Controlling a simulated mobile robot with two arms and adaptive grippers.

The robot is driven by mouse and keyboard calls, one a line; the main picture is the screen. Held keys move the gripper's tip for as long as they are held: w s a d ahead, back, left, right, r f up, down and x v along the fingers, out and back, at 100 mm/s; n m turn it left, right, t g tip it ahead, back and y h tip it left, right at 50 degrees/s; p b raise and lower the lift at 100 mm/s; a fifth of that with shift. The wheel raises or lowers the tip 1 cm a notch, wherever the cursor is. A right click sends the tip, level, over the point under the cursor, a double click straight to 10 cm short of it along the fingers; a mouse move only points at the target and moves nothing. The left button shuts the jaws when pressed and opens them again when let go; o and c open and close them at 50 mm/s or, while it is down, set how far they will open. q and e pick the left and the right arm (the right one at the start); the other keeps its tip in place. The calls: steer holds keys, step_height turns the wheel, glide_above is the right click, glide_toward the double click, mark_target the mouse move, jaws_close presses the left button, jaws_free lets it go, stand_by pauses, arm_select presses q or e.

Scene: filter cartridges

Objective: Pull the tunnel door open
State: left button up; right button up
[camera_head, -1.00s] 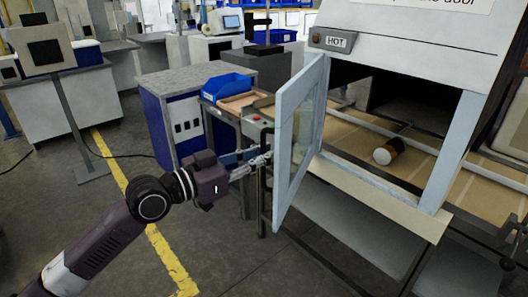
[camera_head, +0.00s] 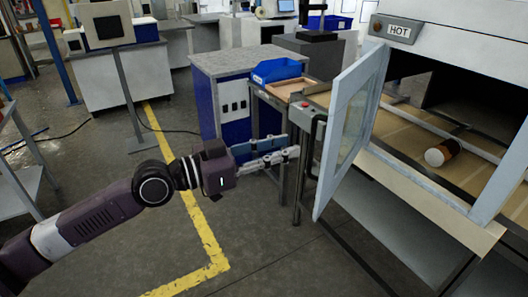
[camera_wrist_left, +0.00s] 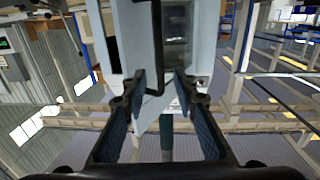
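The tunnel door (camera_head: 352,128), a pale blue-grey framed panel with a window, stands swung out from the tunnel opening in the head view. My left gripper (camera_head: 296,152) is left of the door's free edge, with its fingers spread apart and a visible gap to the panel. The left wrist view shows the door panel (camera_wrist_left: 126,40) ahead and a thin black handle bar (camera_wrist_left: 157,50) running down it, bent at its lower end. The bar appears between the open fingertips (camera_wrist_left: 160,84); no finger is closed on it. My right gripper is out of view.
A white-and-brown cartridge (camera_head: 441,153) lies on the conveyor inside. A blue bin (camera_head: 277,70) and a grey-topped cabinet (camera_head: 245,60) stand behind my gripper. Floor with a yellow line (camera_head: 200,225) is clear at left.

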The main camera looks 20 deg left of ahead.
arm_select(q)
steer(key=shift+v, duration=2.05)
